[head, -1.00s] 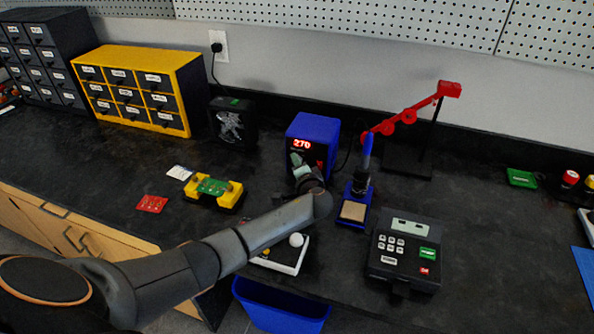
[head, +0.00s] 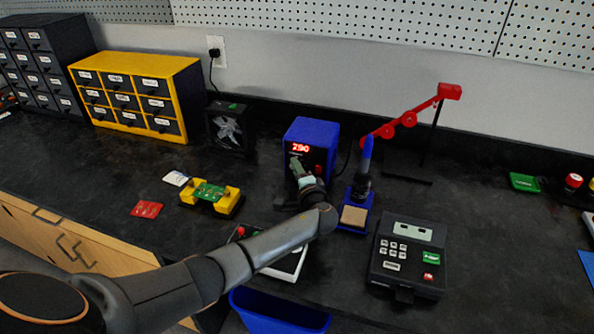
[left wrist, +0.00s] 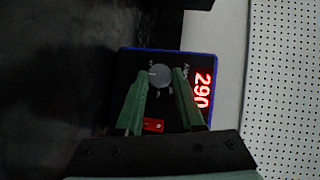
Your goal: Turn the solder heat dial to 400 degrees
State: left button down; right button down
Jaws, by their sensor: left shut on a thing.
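The blue solder station (head: 318,130) stands on the bench near the back wall. Its red display (left wrist: 203,90) reads 290 in the left wrist view. The round grey heat dial (left wrist: 160,75) sits on the black front panel between the green fingers of my left gripper (left wrist: 161,80), which is shut on it. In the head view my left gripper (head: 296,168) reaches the station's front face and hides the dial. A red switch (left wrist: 153,125) sits on the panel beside the dial. My right gripper is not in view.
The blue soldering iron (head: 367,155) stands in its holder just right of the station. A red helping arm (head: 410,118) is behind it. A black keypad device (head: 408,255) is at front right. A small fan (head: 228,130) stands to the left.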

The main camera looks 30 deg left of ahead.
pick_arm(q)
jog(key=c, duration=0.8)
grip_release()
jog(key=shift+w, duration=0.1)
jog(key=v, duration=1.2)
jog(key=shift+s+d+p, duration=0.15)
jog(key=shift+s+p, duration=0.05)
jog(key=shift+p, duration=0.1)
jog(key=shift+d, duration=0.1)
